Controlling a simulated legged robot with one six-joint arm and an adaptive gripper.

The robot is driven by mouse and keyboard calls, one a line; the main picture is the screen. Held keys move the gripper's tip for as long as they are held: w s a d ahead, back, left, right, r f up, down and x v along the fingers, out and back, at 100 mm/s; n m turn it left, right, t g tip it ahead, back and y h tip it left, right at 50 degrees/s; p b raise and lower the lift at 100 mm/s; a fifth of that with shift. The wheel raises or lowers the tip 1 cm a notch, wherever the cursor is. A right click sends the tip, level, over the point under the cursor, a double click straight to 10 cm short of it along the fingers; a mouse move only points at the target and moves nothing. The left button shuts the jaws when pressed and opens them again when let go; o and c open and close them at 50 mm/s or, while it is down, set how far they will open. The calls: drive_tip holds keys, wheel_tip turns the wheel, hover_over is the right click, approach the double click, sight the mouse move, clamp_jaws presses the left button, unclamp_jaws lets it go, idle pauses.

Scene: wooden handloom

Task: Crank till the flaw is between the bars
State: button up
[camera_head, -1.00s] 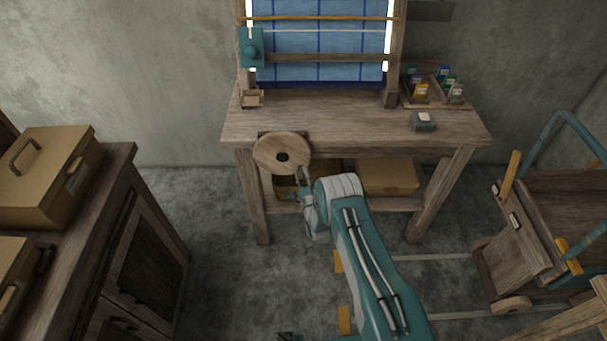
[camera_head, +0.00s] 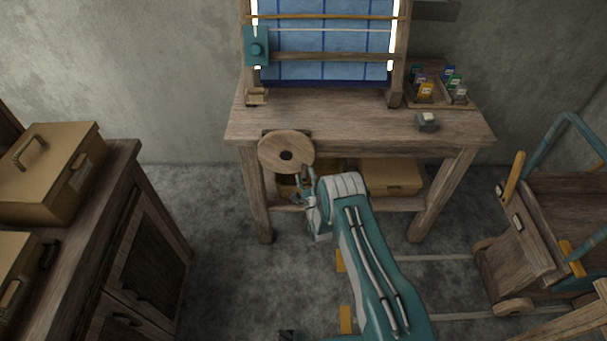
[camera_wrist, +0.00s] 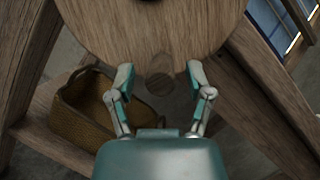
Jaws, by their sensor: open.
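The round wooden crank wheel (camera_head: 286,152) is on the front left of the loom table, with a dark hub at its middle. In the wrist view, the wheel (camera_wrist: 110,30) fills the top, and its round wooden knob (camera_wrist: 159,82) sits low on the face. My gripper (camera_wrist: 160,75) is open, one finger on each side of the knob; I cannot tell whether they touch it. In the head view, my gripper (camera_head: 308,184) is just below the wheel's right edge. The blue cloth (camera_head: 325,55) hangs behind two horizontal bars, the upper bar (camera_head: 325,17) and the lower bar (camera_head: 325,57). I see no clear flaw on it.
A woven basket (camera_wrist: 88,105) is on the shelf under the table. A box (camera_head: 390,177) also stands there. A tray with small bottles (camera_head: 432,92) and a small grey device (camera_head: 427,122) are on the tabletop. A wooden cart (camera_head: 540,230) stands right, a cabinet (camera_head: 140,240) left.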

drive_tip(key=v, duration=1.1)
drive_tip(key=shift+a, duration=0.2)
